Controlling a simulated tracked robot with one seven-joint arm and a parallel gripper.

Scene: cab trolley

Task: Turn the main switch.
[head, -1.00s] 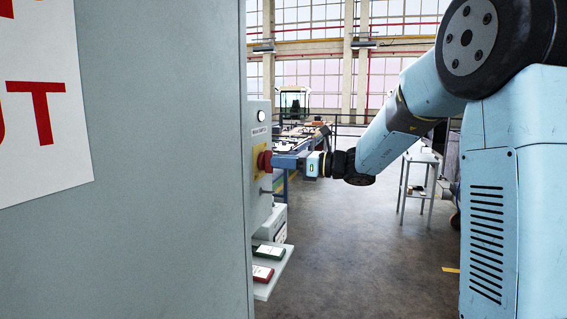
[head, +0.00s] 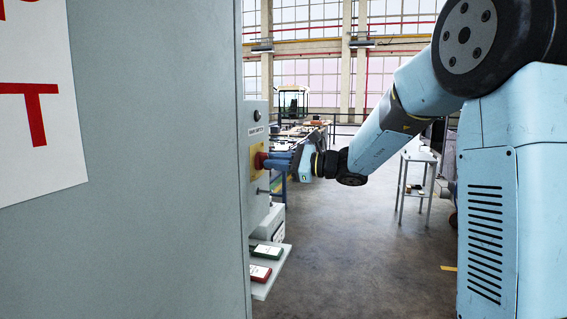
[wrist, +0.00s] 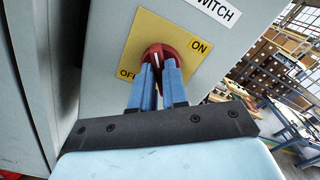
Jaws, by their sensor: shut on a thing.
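The main switch is a red rotary knob (wrist: 165,50) on a yellow plate (wrist: 147,30) on the front of the grey cabinet. In the wrist view the plate reads ON at its right and OFF at its lower left, and it looks tilted. My gripper (wrist: 157,68) has its two blue fingers shut on the knob, which they partly hide. A white mark shows on the knob between the fingertips; its exact setting is hard to tell. In the head view my gripper (head: 274,160) meets the red knob (head: 260,160) from the right. A round lamp (head: 257,115) above it is dark.
The grey cabinet side (head: 160,180) fills the left. Below the switch, a shelf (head: 262,291) carries a green and a red item. A small rod (head: 263,191) juts out under the plate. A trolley table (head: 419,156) stands behind my arm. The floor between is clear.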

